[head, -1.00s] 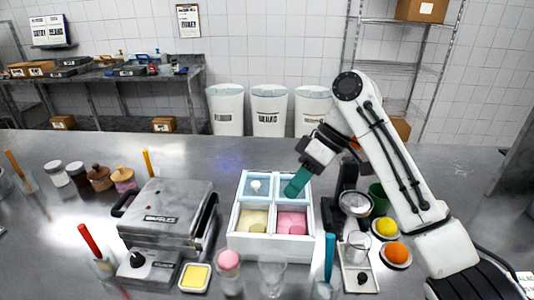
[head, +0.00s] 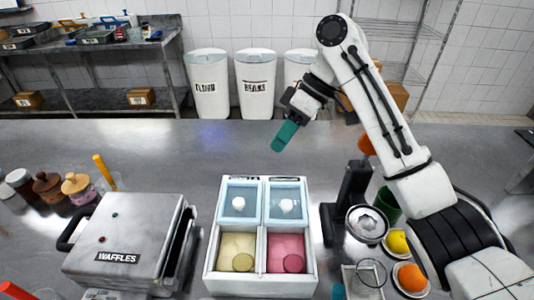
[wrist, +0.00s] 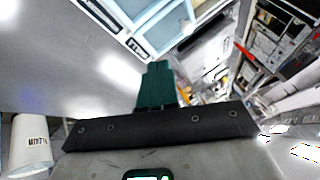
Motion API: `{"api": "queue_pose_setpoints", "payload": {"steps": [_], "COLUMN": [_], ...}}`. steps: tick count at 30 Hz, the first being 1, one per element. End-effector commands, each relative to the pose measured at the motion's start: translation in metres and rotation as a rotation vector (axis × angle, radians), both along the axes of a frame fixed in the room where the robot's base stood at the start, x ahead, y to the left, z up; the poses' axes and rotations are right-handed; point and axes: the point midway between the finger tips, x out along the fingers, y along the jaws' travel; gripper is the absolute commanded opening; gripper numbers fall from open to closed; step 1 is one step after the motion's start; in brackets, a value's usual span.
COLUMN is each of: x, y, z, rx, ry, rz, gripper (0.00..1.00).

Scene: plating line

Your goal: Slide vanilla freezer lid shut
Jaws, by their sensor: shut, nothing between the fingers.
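The white freezer box (head: 212,262) stands on the steel counter. Two pale blue lids with white knobs cover its back half: the vanilla lid (head: 233,218) at left, above the yellow ice cream, and the other lid (head: 287,188) at right, above the pink. The front half is open, showing yellow vanilla (head: 236,244) and pink ice cream (head: 284,244). My gripper (head: 279,145), with teal fingers, is shut and empty above and behind the freezer, apart from both lids. In the wrist view, the shut fingers (wrist: 155,72) point towards part of the freezer (wrist: 118,20) at the top.
A waffle iron (head: 118,240) stands left of the freezer. A dark stand (head: 349,200), a green cup (head: 386,205), a glass (head: 371,273) and plated fruit (head: 397,241) crowd the right. Counter behind the freezer is clear. White bins (head: 254,85) stand beyond it.

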Motion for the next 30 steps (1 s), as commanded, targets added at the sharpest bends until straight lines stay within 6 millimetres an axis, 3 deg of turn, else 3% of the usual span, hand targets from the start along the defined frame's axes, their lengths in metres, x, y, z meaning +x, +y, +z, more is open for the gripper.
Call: {"api": "queue_pose_setpoints", "payload": {"steps": [14,22,30], "x": [-0.020,-0.048,-0.054], "y": [0.047,0.062,0.066], "z": [-0.073,-0.079,-0.082], "rx": [-0.001,0.001,0.000], "ry": [0.004,0.001,0.001], "rz": [0.001,0.002,0.000], "gripper": [0.00,0.00,0.00]}}
